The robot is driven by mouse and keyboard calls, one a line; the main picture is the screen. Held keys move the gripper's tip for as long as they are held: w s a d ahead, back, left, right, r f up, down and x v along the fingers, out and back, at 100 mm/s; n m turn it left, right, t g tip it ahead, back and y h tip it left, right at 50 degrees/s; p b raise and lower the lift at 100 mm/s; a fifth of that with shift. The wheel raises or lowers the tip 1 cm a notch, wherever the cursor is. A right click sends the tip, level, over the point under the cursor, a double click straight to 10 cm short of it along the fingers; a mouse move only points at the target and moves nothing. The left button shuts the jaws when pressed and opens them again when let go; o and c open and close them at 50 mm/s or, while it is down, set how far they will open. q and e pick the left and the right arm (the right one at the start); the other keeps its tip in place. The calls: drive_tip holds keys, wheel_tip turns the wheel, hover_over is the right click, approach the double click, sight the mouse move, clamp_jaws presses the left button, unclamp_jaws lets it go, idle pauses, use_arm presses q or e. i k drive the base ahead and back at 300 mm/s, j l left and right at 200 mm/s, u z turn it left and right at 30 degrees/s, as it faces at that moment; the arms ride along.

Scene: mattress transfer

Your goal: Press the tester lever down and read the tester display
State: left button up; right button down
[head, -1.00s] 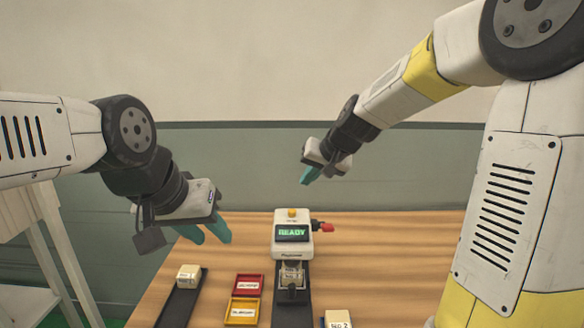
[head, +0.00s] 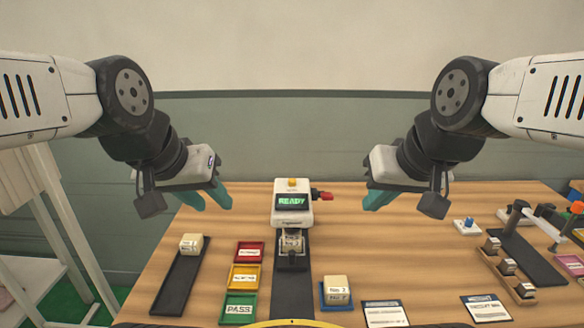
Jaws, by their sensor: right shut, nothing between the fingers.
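The white tester (head: 291,215) stands at the middle back of the table, and its display (head: 291,202) reads READY in green. Its red-tipped lever (head: 327,195) sticks out from the right side, roughly level. A small block (head: 291,242) sits in the holder at the tester's front. My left gripper (head: 212,207) is open and empty, raised left of the tester. My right gripper (head: 376,206) is shut and empty, raised to the right of the lever and apart from it.
A pale block (head: 190,243) sits on the left dark strip (head: 178,285). Red (head: 249,262), yellow (head: 243,289) and green (head: 238,317) trays lie left of the tester. Stacked blocks (head: 337,287) sit in a blue tray. A rack (head: 506,275) and cards (head: 385,314) are at right.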

sight(324, 196)
drive_tip(key=l+u, duration=0.25)
drive_tip(key=u, duration=0.2)
drive_tip(key=l+u, duration=0.25)
drive_tip(key=u, duration=0.15)
